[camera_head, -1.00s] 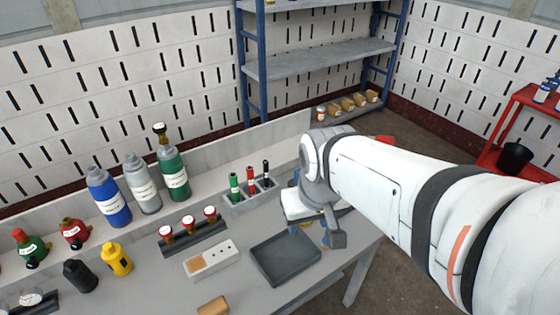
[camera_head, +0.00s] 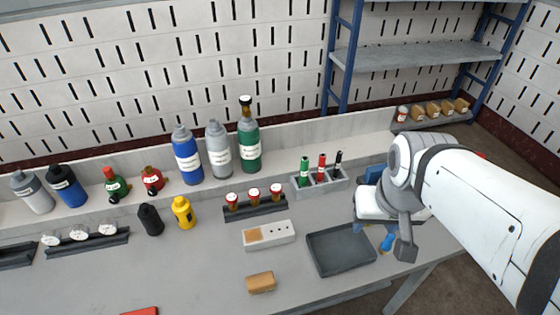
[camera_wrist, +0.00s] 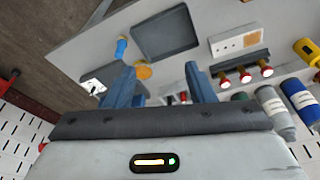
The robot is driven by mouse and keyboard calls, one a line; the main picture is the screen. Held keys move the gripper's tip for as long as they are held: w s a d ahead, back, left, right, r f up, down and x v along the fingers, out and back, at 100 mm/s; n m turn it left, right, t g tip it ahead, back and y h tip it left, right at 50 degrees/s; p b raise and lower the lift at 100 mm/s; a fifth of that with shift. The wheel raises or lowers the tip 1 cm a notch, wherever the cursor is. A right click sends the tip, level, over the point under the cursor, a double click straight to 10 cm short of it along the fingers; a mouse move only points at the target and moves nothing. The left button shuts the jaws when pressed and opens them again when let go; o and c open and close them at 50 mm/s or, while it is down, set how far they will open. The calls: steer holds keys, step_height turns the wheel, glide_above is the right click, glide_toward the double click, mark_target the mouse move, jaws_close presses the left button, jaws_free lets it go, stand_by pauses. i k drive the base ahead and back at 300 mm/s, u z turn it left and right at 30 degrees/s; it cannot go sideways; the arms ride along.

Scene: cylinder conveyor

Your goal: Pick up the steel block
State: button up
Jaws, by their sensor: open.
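I cannot make out a steel block for certain in either view. A small pale grey and dark item (camera_wrist: 95,86) lies near the table edge left of my fingers in the wrist view; I cannot tell what it is. My gripper (camera_wrist: 160,80) is open, its two blue fingers apart with nothing held between them. In the head view it is mostly hidden behind my arm, right of the dark tray (camera_head: 318,268). The tray is empty. A white block with holes and a tan patch (camera_head: 282,238) sits left of the tray.
A tan block (camera_head: 260,283) lies in front. A blue handle (camera_wrist: 121,48) and an orange round item (camera_wrist: 143,71) lie near the gripper. Red-capped vials (camera_head: 253,207), a marker holder (camera_head: 322,184) and bottles (camera_head: 187,162) stand behind. The front-left table is mostly clear.

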mark_target(258, 237)
steer(key=u, duration=0.6)
steer(key=k, duration=1.2)
steer(key=z, duration=0.35)
steer(key=i, duration=1.5)
steer(key=z, duration=0.05)
